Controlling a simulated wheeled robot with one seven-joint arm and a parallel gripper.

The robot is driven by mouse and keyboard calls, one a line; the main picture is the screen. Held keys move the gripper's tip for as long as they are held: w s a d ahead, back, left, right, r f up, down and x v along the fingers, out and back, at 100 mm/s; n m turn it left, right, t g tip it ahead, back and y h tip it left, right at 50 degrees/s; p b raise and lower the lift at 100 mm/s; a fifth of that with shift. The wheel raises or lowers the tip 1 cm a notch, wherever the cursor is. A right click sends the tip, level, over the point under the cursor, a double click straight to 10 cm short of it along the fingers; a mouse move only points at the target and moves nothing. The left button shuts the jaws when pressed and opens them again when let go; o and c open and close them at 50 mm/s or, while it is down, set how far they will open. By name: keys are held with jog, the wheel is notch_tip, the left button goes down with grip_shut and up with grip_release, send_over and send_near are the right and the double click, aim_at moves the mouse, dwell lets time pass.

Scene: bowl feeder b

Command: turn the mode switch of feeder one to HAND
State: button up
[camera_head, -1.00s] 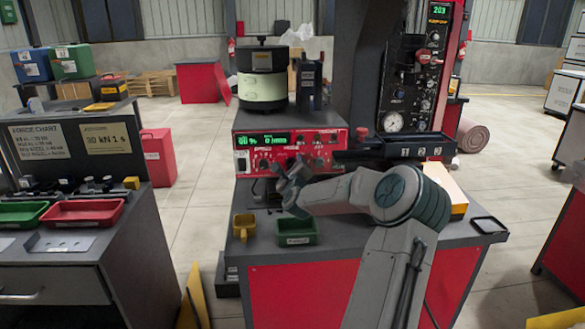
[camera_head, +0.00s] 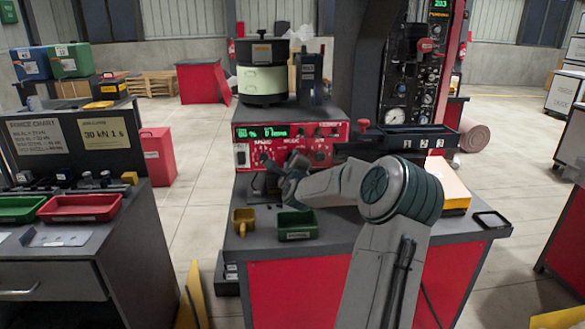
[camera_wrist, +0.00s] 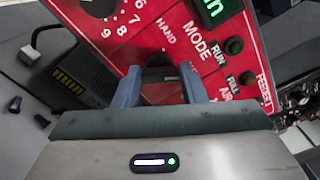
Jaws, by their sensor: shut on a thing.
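The red control panel of the feeder (camera_head: 327,133) stands on the bench in the head view, with lit green displays and black knobs. It fills the upper part of the wrist view (camera_wrist: 196,20), where MODE, HAND and RUN are printed beside the dark mode switch knob (camera_wrist: 160,62). My gripper (camera_wrist: 160,82) is shut on this knob, one finger on either side. The knob's pointer is hidden or too dark to read.
A bowl feeder (camera_head: 262,78) sits above the panel. A yellow cup (camera_head: 243,221) and a green bin (camera_head: 297,225) stand on the bench near my forearm. A black tray (camera_head: 408,137) is at the right. The wrist view shows a dark box (camera_wrist: 75,70) at left.

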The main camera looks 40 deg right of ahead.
jog(key=shift+f+n+b, duration=0.2)
jog(key=shift+n+b, duration=3.2)
jog(key=shift+n, duration=0.35)
jog(key=shift+f+n+b, duration=0.15)
jog(key=shift+n+b, duration=3.2)
jog(key=shift+n, duration=0.4)
jog(key=shift+d, duration=0.1)
jog(key=o, duration=1)
jog(key=shift+s, duration=0.1)
jog(key=shift+r, duration=0.1)
jog(key=v, duration=1.3)
jog(key=shift+s+a+p, duration=0.25)
jog(key=shift+a+p, duration=0.05)
